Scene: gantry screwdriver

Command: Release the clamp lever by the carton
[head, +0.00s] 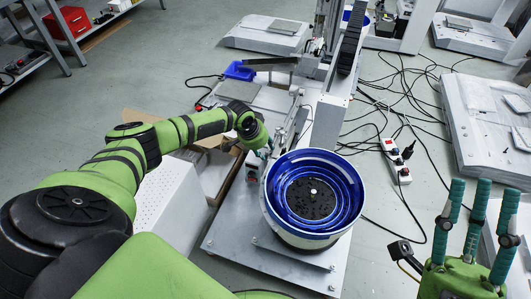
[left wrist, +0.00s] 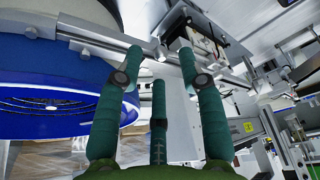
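The carton (head: 217,172) is an open brown box with a pale inside, left of the blue bowl feeder. My left gripper (head: 265,152) is between the carton and the bowl, mostly hidden by its own wrist. In the left wrist view its teal fingers (left wrist: 158,75) are spread and hold nothing. A metal bar (left wrist: 105,43) with dark fittings lies just beyond the fingertips; I cannot tell whether they touch it. I cannot pick out the clamp lever with certainty. My right gripper (head: 477,222) has its fingers apart and pointing up, empty, at the lower right.
The blue bowl feeder (head: 350,181) stands on a grey base plate (head: 233,232), close to my left gripper. A white perforated box (head: 172,203) is beside the carton. The gantry column (head: 331,122) rises behind. Cables and a power strip (head: 397,163) lie on the floor to the right.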

